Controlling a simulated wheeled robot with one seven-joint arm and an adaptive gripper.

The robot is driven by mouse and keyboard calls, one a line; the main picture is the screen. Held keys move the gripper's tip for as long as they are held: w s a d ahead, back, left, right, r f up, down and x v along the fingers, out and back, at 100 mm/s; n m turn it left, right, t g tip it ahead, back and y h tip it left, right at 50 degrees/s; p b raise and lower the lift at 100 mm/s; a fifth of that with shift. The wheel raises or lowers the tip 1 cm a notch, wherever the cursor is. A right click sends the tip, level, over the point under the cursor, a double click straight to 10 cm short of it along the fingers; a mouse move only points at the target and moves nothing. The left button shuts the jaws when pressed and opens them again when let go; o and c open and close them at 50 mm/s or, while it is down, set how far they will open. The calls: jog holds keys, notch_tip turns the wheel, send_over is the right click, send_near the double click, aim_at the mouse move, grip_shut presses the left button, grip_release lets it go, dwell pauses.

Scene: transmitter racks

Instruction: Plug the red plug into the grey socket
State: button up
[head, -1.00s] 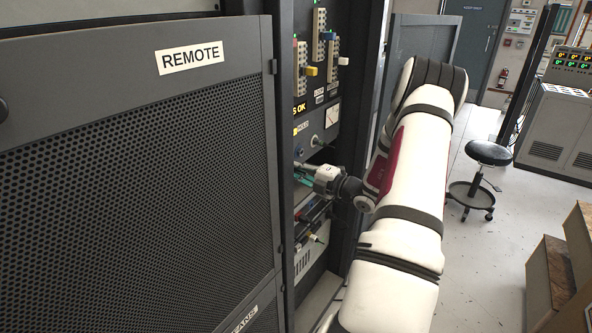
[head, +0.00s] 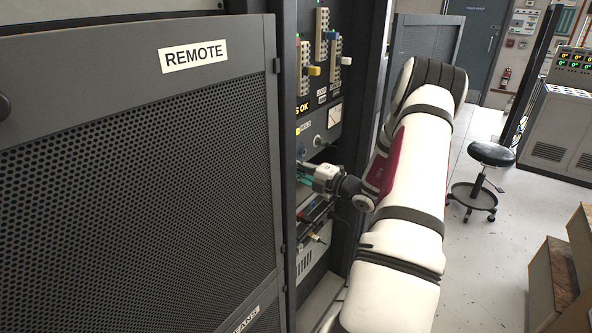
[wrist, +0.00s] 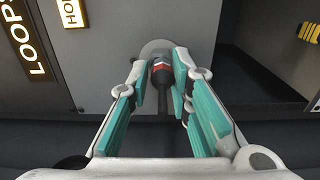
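The red plug (wrist: 161,69) is dark with a red band and a pale ring, and its dark cable runs back toward my wrist. In the wrist view it lies between the teal fingers of my gripper (wrist: 160,78), which are closed in on both its sides. A round grey socket (wrist: 156,46) is on the grey panel directly beyond the plug. The plug's front overlaps it in the picture; I cannot tell how deep it sits. In the head view my gripper (head: 308,172) reaches into the open rack, and the plug is too small to make out there.
A lit LOOPS label (wrist: 29,47) is left of the socket. A dark recess (wrist: 262,75) opens to the right. In the head view a perforated REMOTE door (head: 140,170) stands left of the rack. Yellow (head: 313,71) and blue (head: 331,36) plugs are higher on the panel.

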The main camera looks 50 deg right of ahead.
jog(key=shift+o, duration=1.2)
jog(key=s, duration=1.2)
jog(key=shift+d, duration=0.45)
